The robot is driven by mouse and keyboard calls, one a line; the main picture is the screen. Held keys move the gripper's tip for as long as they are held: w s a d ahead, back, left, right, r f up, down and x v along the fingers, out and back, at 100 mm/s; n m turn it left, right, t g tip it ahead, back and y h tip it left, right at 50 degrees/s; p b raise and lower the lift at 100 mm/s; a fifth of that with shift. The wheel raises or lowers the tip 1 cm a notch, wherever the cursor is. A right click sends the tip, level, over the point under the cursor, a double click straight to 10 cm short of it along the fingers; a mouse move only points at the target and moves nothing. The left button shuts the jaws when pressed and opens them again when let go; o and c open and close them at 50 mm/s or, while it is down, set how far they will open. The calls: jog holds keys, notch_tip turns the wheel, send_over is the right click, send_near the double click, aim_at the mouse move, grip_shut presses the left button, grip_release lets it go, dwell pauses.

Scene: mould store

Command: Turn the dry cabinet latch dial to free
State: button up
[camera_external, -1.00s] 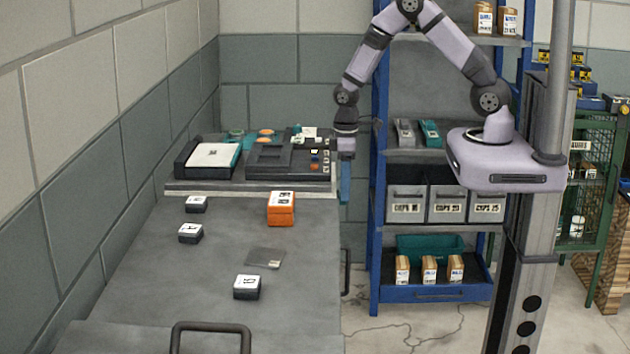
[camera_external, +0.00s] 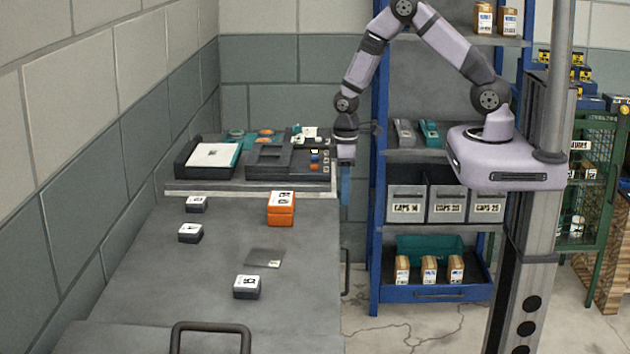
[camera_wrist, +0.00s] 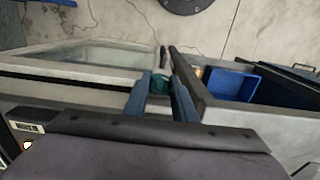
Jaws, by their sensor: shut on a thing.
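My gripper (camera_external: 346,204) hangs beside the right end of the bench, its blue fingers pointing down. In the wrist view my gripper (camera_wrist: 161,84) has its two blue fingers closed about a small round teal piece, which looks like the latch dial (camera_wrist: 160,80). Only a little of the dial shows between the fingers, and I cannot read its setting. It lies by a pale-framed glass panel (camera_wrist: 95,57), which seems to be the dry cabinet's door. The dial is hidden in the external view.
The grey bench (camera_external: 210,280) carries an orange box (camera_external: 281,213), several small dark boxes and a black tray unit (camera_external: 288,163). A blue shelf rack (camera_external: 378,230) stands close to the right of my gripper. A blue bin (camera_wrist: 232,84) shows in the wrist view.

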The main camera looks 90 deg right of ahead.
jog(key=shift+d+y, duration=0.1)
jog(key=shift+y, duration=0.3)
jog(key=shift+d+y, duration=0.15)
jog(key=shift+y, duration=0.25)
jog(key=y+b, duration=0.2)
jog(key=b, duration=0.1)
jog(key=shift+d+f+y, duration=0.3)
jog(key=shift+f, duration=0.1)
jog(key=shift+d+r+y+b, duration=0.1)
jog(key=shift+d+y+b, duration=0.1)
jog(key=shift+y+b, duration=1.3)
jog(key=shift+r, duration=0.1)
jog(key=o, duration=1)
jog(key=shift+o, duration=0.2)
